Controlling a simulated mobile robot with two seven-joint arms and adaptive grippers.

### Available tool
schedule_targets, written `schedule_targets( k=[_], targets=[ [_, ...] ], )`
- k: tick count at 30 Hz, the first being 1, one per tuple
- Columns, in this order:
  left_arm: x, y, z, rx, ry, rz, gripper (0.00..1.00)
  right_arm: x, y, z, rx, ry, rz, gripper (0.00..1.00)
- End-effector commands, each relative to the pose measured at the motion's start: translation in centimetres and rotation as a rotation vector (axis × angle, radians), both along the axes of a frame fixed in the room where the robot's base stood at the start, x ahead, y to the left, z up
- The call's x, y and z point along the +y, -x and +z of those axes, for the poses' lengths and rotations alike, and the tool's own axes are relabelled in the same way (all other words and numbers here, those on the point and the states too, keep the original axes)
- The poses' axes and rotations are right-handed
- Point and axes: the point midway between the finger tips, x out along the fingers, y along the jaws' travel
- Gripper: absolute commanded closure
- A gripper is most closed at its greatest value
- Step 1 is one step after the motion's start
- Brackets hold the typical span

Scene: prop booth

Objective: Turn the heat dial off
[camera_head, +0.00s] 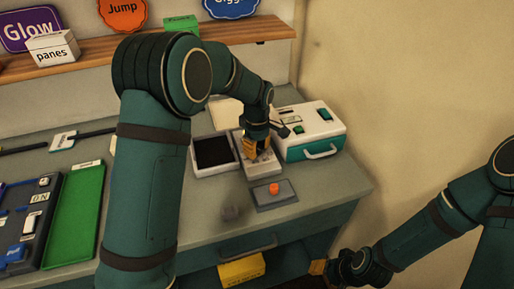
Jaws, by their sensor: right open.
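My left gripper (256,150), with yellow fingers, points down over a small pale panel (262,170) on the counter. Small knob-like parts show at the panel, partly hidden by the fingers. I cannot read a heat label, so I cannot tell whether the dial is there or how it is set. I cannot tell whether the fingers touch a knob or how far apart they are. My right gripper (320,268) is open and empty at the bottom, in front of the counter and away from the panel.
A white and teal case (312,132) stands right of the panel. A dark-centred tray (214,154) is left of it. A green tray (75,215) is at left. A shelf (110,60) hangs behind.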

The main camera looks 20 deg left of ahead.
Motion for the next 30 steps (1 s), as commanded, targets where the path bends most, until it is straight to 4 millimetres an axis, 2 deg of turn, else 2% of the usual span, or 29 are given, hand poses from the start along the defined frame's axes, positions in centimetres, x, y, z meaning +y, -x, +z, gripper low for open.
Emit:
schedule_targets(
  k=[1, 2, 14, 20, 30],
  targets=[
    [0.0, 0.0, 0.0, 0.0, 0.0, 0.0, 0.93, 0.0, 0.0, 0.0, 0.0, 0.0, 0.0, 0.53],
    [0.0, 0.0, 0.0, 0.0, 0.0, 0.0, 1.0, 0.0, 0.0, 0.0, 0.0, 0.0, 0.0, 0.53],
    [0.0, 0.0, 0.1, 0.0, 0.0, -0.046, 1.0, 0.0, 0.0, 0.3, 0.001, 0.0, 0.0, 0.53],
    [0.0, 0.0, 0.1, 0.0, 0.0, -0.161, 1.0, 0.0, 0.2, 0.9, 0.004, -0.001, 0.0, 0.53],
    [0.0, 0.0, 0.1, 0.002, 0.001, -0.47, 1.0, 0.0, 0.4, 2.2, 0.009, -0.001, 0.001, 0.53]
  ],
)
